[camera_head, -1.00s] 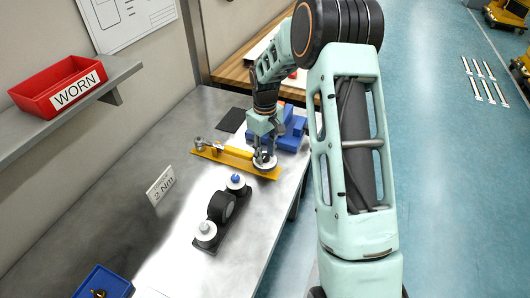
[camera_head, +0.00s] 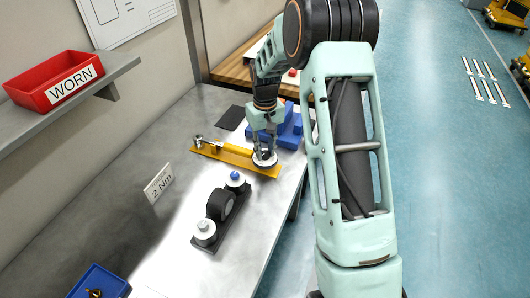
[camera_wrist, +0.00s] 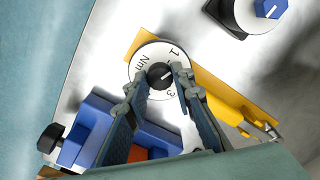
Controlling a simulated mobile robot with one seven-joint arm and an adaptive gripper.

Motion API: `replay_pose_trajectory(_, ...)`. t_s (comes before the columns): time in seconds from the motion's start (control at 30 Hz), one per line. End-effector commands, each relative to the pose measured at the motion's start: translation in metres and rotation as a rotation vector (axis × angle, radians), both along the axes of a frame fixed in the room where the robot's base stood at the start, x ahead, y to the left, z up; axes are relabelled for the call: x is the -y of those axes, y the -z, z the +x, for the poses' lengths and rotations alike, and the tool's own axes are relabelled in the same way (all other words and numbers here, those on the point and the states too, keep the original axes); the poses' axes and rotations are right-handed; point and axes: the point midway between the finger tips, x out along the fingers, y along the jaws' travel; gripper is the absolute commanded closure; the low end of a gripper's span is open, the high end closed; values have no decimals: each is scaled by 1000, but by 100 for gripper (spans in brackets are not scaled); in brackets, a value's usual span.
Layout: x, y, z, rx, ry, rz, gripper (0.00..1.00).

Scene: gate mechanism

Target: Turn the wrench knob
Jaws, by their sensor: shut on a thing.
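The wrench knob shows in the wrist view as a black knob (camera_wrist: 160,75) at the middle of a round white dial (camera_wrist: 146,58) marked "Nm", "1" and "3". The dial sits at the near right end of a yellow plate (camera_head: 231,156) that carries the wrench. My gripper (camera_wrist: 160,79) is over the dial with its fingertips on either side of the black knob, shut on it. In the head view my gripper (camera_head: 264,152) reaches down onto the dial, and its fingers partly hide the knob.
A blue fixture (camera_head: 289,127) stands close behind my gripper. A dark stand with white discs and a black wheel (camera_head: 221,204) is in front. A "2 Nm" sign (camera_head: 158,184) lies left. A red "WORN" bin (camera_head: 54,79) is on the shelf. The left tabletop is mostly clear.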

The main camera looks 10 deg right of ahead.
Motion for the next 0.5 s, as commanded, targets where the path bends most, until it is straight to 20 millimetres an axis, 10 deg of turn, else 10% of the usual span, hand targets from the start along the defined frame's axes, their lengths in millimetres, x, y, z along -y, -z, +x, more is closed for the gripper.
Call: replay_pose_trajectory(0.5, 0, 1, 0, 1, 467, -1, 100)
